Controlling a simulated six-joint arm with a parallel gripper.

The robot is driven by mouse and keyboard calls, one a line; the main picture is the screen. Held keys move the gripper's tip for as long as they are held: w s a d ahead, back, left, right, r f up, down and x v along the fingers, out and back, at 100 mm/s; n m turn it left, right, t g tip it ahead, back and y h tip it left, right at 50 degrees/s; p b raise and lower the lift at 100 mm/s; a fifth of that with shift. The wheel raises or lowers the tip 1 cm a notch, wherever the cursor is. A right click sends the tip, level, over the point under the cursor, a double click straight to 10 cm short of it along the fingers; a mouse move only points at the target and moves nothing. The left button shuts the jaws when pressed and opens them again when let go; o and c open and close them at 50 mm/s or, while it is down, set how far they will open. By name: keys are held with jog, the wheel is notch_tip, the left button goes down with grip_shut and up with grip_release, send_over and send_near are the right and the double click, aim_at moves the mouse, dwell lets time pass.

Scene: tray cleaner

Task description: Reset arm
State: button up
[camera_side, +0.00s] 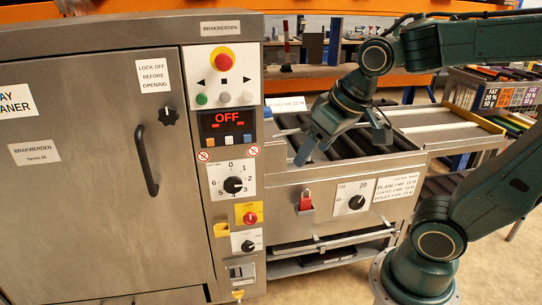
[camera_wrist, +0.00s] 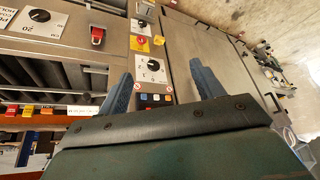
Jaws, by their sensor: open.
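My gripper (camera_side: 343,147) is open and hangs above the roller bed (camera_side: 345,144) of the machine, pointing down and tilted. Nothing shows between its fingers. In the wrist view its two blue-grey fingers (camera_wrist: 160,72) stand wide apart, with the control panel beyond them. The steel tray cleaner (camera_side: 90,240) stands at the left, its door (camera_side: 100,100) shut and its black handle (camera_side: 146,160) upright. Its display (camera_side: 226,119) reads OFF. A red emergency button (camera_side: 221,58) sits above it, and a black dial (camera_side: 233,185) below it.
Labelled boxes (camera_side: 495,92) stand on a shelf at the right. An orange rack beam (camera_side: 300,83) runs behind. Open air surrounds the gripper above the rollers.

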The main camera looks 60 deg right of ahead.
jog(key=s+a+n, duration=0.1)
jog(key=s, duration=0.5)
jog(key=shift+s+r+n, duration=0.2)
jog(key=shift+n, duration=0.2)
